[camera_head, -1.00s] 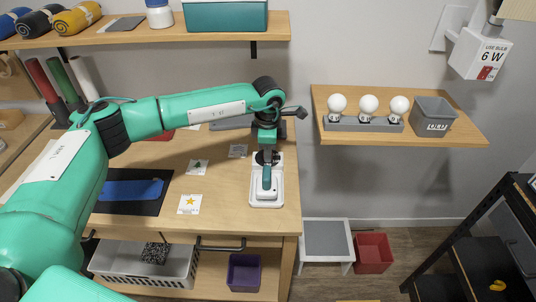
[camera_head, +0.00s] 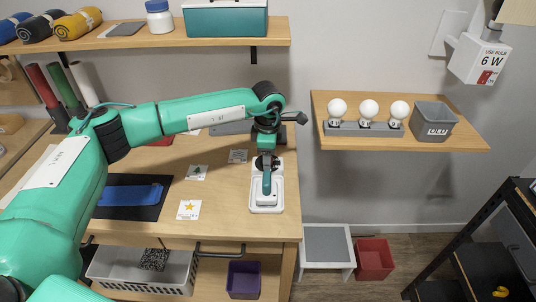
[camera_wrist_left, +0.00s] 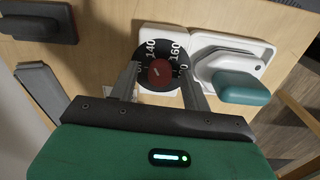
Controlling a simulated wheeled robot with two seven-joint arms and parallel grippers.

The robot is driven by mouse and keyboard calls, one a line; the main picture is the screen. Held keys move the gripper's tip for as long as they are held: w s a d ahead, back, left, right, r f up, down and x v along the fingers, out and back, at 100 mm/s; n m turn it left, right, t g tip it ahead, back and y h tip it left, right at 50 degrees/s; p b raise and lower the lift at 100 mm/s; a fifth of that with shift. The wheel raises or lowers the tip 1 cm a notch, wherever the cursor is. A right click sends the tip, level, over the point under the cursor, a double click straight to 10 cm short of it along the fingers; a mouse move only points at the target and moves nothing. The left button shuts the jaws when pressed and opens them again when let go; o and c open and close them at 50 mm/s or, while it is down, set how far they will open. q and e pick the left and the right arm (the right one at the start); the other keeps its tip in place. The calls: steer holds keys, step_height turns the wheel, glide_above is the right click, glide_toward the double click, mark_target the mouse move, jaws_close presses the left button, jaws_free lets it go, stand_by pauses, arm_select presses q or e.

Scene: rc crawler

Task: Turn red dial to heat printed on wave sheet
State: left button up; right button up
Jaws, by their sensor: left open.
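The red dial (camera_wrist_left: 160,72) sits in a black ring (camera_wrist_left: 148,56) with white numbers, 140 and 160 legible, in the left wrist view. My left gripper (camera_wrist_left: 160,82) is open, with one finger on each side of the dial; I cannot tell whether they touch it. The white heating device with a teal handle (camera_wrist_left: 240,87) is beside the dial; in the head view (camera_head: 266,204) it stands at the table's right end under my left gripper (camera_head: 267,157). Small printed sheets lie on the table: a star (camera_head: 188,209), a tree (camera_head: 197,172), and one (camera_head: 238,156) too small to read.
A dark mat (camera_head: 145,211) with a blue folded cloth (camera_head: 130,195) lies on the table's left. A wall shelf to the right holds white bulbs (camera_head: 369,107) and a grey bin (camera_head: 434,120). An upper shelf (camera_head: 110,42) runs behind my arm.

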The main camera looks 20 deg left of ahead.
arm_select(q)
steer(key=shift+r, duration=0.35)
step_height(320, 180, up, 13)
steer(key=b, duration=0.2)
steer(key=shift+s, duration=0.3)
arm_select(e)
steer(key=shift+w+f, duration=0.25)
steer(key=shift+w, duration=0.95)
steer(key=shift+a, duration=0.1)
